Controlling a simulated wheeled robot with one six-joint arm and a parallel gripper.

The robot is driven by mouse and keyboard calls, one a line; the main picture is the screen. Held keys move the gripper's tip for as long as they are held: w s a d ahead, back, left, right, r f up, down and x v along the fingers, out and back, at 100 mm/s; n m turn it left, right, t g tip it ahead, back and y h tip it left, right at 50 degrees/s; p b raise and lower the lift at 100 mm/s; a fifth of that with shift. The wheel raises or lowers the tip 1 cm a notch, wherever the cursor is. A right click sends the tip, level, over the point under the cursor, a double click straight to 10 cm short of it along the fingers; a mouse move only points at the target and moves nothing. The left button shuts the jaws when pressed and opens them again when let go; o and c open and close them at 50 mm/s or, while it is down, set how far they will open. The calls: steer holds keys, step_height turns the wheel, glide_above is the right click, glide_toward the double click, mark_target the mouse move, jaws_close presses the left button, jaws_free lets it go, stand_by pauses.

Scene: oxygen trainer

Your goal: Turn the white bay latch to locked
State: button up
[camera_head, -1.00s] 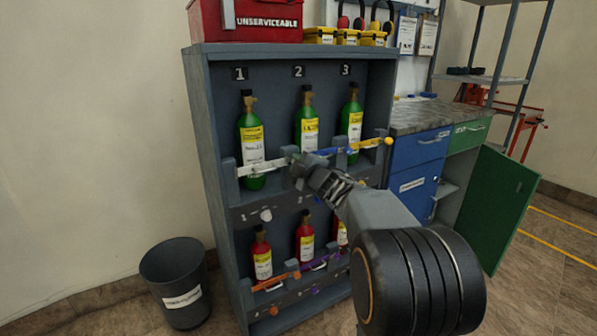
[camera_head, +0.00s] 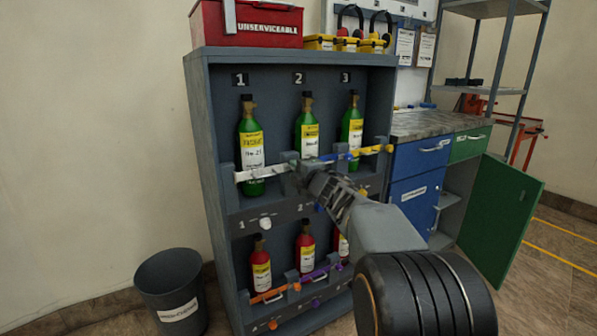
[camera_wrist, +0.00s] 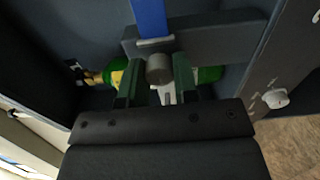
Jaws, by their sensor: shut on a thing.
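The white bay latch (camera_head: 250,174) is a bar lying nearly level across the green bottle (camera_head: 251,143) in bay 1. My gripper (camera_head: 293,171) is at the bar's right end, by the bracket between bays 1 and 2. In the wrist view my gripper's two green-grey fingers (camera_wrist: 157,84) straddle a grey round knob (camera_wrist: 159,68), with a small strip of white between them. My gripper is shut on the white latch, though the contact itself is largely hidden. The green bottle lies behind the fingers in the wrist view.
The blue latch (camera_wrist: 151,18) is close beyond my fingertips. The yellow latch (camera_head: 372,150) is at bay 3. A white knob (camera_head: 265,223) sits on the shelf edge below bay 1. Red bottles (camera_head: 261,266) stand below. A bin (camera_head: 170,290) is left of the rack.

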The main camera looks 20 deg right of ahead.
steer(key=o, duration=0.9)
steer(key=shift+s, duration=0.15)
steer(key=shift+s+d+p, duration=0.25)
steer(key=shift+s+p, duration=0.25)
steer(key=shift+s, duration=1.75)
steer(key=shift+s+d+p, duration=0.3)
steer(key=shift+s+p, duration=0.25)
steer(key=shift+s, duration=1.7)
steer(key=shift+s+d+p, duration=0.25)
steer(key=shift+s+p, duration=0.25)
steer(key=shift+s, duration=1.75)
